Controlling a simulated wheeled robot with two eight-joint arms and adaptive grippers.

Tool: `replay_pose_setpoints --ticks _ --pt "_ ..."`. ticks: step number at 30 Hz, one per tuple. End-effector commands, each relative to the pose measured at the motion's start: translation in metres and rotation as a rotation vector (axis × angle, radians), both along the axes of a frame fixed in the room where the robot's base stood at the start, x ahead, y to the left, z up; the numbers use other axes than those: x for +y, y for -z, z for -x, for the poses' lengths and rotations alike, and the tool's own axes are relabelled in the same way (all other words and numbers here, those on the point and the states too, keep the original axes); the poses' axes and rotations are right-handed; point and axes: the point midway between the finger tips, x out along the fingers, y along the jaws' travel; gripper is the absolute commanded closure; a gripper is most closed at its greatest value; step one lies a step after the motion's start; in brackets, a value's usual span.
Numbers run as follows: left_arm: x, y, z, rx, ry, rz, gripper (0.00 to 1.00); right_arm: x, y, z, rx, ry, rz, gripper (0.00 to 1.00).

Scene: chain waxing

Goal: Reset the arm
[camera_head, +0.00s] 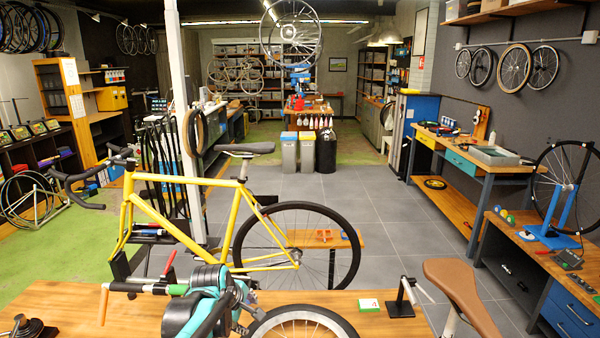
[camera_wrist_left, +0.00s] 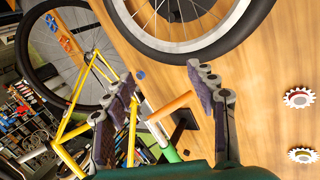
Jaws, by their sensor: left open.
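My left gripper (camera_head: 238,298), with its teal wrist body, is low in the middle of the head view, above the front edge of the near wooden bench (camera_head: 345,325). In the left wrist view its two dark jointed fingers (camera_wrist_left: 163,80) stand wide apart with nothing held between them. An orange handle (camera_wrist_left: 170,107) with a pale and green part shows in the gap, apart from both fingers. My right gripper is in neither view.
A wheel (camera_head: 303,325) is close right of the gripper. A yellow bicycle (camera_head: 180,215) stands just behind. The grey floor beyond has free room.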

Motion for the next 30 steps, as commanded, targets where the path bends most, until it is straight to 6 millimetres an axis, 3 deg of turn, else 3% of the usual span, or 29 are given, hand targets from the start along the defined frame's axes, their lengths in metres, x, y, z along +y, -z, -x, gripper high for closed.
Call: replay_pose_setpoints --ticks 1,7,12,15,21,30 --pt "0.003 -0.007 0.025 -0.023 0.079 -0.056 0.43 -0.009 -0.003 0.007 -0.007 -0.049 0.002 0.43" --pt "0.017 -0.018 0.114 -0.106 0.42 -0.307 0.43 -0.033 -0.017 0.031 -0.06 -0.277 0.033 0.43" --pt "0.027 -0.004 0.186 -0.159 0.702 -0.523 0.43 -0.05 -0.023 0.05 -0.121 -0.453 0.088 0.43" --pt "0.032 0.009 0.218 -0.178 0.845 -0.636 0.43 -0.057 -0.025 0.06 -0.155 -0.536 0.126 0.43" --pt "0.037 0.03 0.252 -0.196 1.019 -0.773 0.43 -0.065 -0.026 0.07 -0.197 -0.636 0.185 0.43" --pt "0.038 0.034 0.257 -0.199 1.05 -0.797 0.43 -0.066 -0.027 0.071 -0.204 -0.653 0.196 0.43"
